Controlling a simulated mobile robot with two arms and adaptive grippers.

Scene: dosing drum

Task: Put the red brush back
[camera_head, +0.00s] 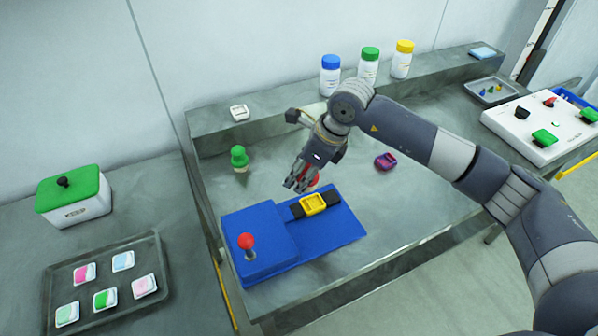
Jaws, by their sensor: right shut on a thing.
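My right gripper (302,178) reaches down over the table, just behind the blue fixture. It is shut on a red thing (314,181), which looks like the red brush. Only a small patch of it shows beside the fingers; the rest is hidden, and I cannot tell whether it touches anything below. A green brush (239,158) with a rounded knob stands upright on the table to the left. My left gripper is not in view.
The blue fixture (262,262) carries a red-knobbed lever (246,241) and a yellow frame (313,204). A purple piece (385,161) lies to the right. Bottles (368,66) stand on the back ledge. A tray of packets (103,326) and green-lidded box (77,206) are left.

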